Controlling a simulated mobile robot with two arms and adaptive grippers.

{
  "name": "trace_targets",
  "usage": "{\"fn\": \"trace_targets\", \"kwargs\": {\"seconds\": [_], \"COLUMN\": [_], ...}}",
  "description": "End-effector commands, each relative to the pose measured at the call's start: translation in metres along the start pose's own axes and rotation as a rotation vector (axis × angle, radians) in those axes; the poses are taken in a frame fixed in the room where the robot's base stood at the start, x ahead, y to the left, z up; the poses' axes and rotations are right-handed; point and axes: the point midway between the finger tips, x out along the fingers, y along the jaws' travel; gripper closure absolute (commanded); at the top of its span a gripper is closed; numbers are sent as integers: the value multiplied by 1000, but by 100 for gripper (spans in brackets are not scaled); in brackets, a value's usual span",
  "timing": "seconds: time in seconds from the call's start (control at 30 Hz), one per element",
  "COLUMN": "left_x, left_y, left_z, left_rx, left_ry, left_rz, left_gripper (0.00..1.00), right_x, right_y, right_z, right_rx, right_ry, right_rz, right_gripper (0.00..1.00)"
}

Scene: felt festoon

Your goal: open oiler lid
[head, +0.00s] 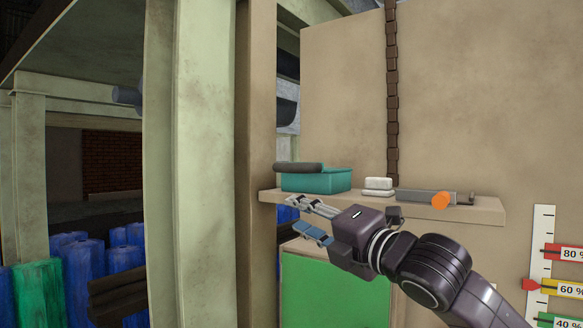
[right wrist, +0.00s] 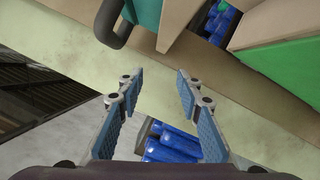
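A teal box (head: 318,183) sits at the left end of a beige wall shelf (head: 430,211), with a dark grey rounded bar (head: 299,168) along its top. No part is marked as an oiler lid, so I cannot tell for certain which part that is. In the right wrist view the teal box (right wrist: 148,12) is at the top edge, with a dark curved handle (right wrist: 111,28) beside it. My right gripper (head: 295,214) is open and empty, in front of and just below the shelf's left end, apart from the box. My left gripper is not in view.
A white block (head: 378,186) and a grey tool with an orange end (head: 440,200) lie on the shelf. A pale green post (head: 205,150) stands left of it. A green panel (head: 320,290) is below, and a chain (head: 392,90) hangs behind.

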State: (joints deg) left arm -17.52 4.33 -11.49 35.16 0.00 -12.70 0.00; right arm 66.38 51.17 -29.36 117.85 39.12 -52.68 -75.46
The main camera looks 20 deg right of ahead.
Motion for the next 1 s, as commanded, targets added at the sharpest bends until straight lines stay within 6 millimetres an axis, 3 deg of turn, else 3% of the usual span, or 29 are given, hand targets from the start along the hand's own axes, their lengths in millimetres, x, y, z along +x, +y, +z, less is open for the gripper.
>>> {"fn": "trace_targets", "kwargs": {"seconds": [0.03, 0.1, 0.23, 0.37, 0.7, 1.0], "left_x": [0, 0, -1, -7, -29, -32], "left_y": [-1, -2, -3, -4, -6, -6], "left_z": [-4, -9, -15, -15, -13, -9], "left_rx": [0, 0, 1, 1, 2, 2], "left_ry": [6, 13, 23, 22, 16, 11], "left_rz": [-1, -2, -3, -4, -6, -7], "left_gripper": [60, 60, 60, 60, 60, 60], "right_x": [-5, -11, -15, -5, 47, 60], "right_y": [22, 42, 61, 67, 73, 71], "right_z": [16, 27, 39, 42, 44, 43], "right_rx": [-49, -96, -140, -147, -144, -148], "right_ry": [-20, -34, -48, -49, -48, -49], "right_rz": [32, 63, 92, 97, 97, 98], "right_gripper": [67, 67, 67, 67, 67, 67]}}
